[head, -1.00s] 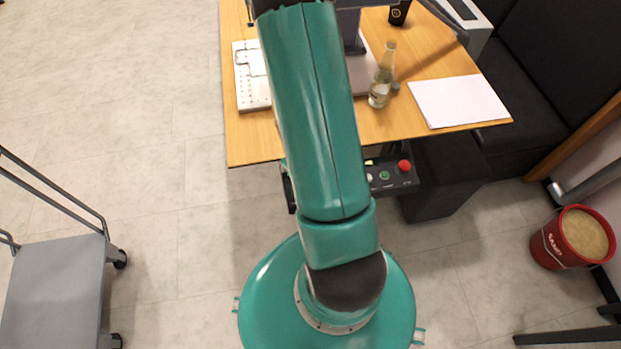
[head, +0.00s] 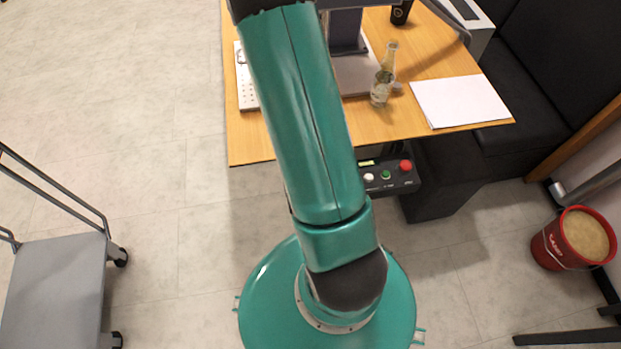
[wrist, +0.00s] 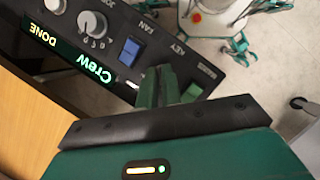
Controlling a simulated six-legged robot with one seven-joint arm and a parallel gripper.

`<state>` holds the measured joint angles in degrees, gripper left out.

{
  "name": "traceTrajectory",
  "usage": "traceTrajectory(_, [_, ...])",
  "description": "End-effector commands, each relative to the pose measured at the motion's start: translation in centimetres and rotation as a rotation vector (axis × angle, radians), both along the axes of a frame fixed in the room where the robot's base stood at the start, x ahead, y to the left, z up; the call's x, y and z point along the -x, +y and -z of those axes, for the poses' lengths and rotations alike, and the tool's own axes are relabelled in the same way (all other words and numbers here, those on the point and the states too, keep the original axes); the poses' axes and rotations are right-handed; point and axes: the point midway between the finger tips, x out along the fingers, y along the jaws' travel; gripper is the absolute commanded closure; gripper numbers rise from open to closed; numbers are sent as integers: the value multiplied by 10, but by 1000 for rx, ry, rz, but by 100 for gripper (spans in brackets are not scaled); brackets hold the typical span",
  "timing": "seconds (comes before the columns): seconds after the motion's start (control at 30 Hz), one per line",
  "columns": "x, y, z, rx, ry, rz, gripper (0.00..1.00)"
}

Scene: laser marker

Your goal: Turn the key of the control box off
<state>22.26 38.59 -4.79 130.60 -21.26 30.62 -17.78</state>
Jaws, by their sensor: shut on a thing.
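The control box (head: 385,174) hangs under the near table edge in the head view, with white, green and red buttons showing. In the wrist view its black panel (wrist: 70,42) carries knobs, a blue FAN switch (wrist: 130,50), a green switch (wrist: 192,92) by the MASTER label and a KEY label. My gripper (wrist: 160,84) is at the spot under the KEY label, between the blue and green switches. Its fingers are shut on the key, which they hide almost wholly. The key's angle cannot be read. In the head view my arm hides the gripper.
The wooden table (head: 250,145) holds a glass bottle (head: 384,75), white paper (head: 460,102) and a white perforated plate (head: 245,85). A grey cart (head: 55,290) stands at left, a red bucket (head: 560,245) at right. The floor left of the table is clear.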

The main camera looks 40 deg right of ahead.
Motion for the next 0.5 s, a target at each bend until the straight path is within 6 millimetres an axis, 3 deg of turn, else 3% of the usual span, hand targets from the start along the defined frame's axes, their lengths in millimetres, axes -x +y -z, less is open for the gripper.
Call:
traceTrajectory(0.07, [-1, 0, -1, 0, -1, -1, 100])
traceTrajectory(0.1, [-1, 0, -1, 0, -1, -1, 90])
traceTrajectory(0.2, [-1, 0, -1, 1, 0, -1, 72])
traceTrajectory(0.5, [-1, 0, -1, 0, 0, 0, 72])
